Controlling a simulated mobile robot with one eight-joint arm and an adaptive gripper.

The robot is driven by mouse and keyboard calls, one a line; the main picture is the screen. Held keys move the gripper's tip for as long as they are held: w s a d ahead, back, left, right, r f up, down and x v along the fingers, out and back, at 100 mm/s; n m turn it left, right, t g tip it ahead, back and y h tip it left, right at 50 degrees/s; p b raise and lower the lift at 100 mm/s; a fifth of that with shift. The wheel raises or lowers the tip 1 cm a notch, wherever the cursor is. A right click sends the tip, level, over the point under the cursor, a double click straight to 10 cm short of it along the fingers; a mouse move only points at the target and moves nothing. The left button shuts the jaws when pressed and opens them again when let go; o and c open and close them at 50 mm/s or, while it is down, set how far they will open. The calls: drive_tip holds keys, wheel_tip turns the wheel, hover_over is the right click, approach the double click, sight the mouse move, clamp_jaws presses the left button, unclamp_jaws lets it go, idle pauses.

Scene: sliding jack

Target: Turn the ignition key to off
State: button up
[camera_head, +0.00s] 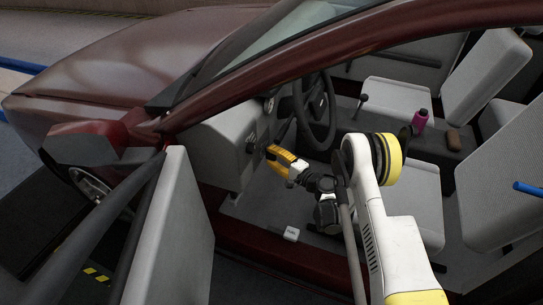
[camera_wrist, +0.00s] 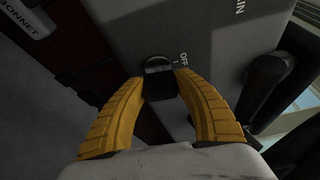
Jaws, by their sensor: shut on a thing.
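The ignition key (camera_wrist: 158,83) is a dark piece in front of a round dark switch on the grey dashboard panel. The panel label reads "OFF" with a mark beside it, just right of the key in the wrist view. My gripper (camera_wrist: 160,84) has yellow curved fingers, with one tip on each side of the key, shut on it. In the head view my gripper (camera_head: 270,150) reaches through the open car door to the side of the dashboard (camera_head: 212,142). The key is too small to make out there.
The steering wheel (camera_head: 318,110) stands right of my gripper. The open door (camera_head: 172,230) is at the left. A dark lever (camera_wrist: 265,90) lies right of the fingers in the wrist view. A pink bottle (camera_head: 420,118) stands between the seats.

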drive_tip(key=shift+n, duration=0.5)
drive_tip(key=o, duration=1.2)
drive_tip(key=shift+c, duration=0.2)
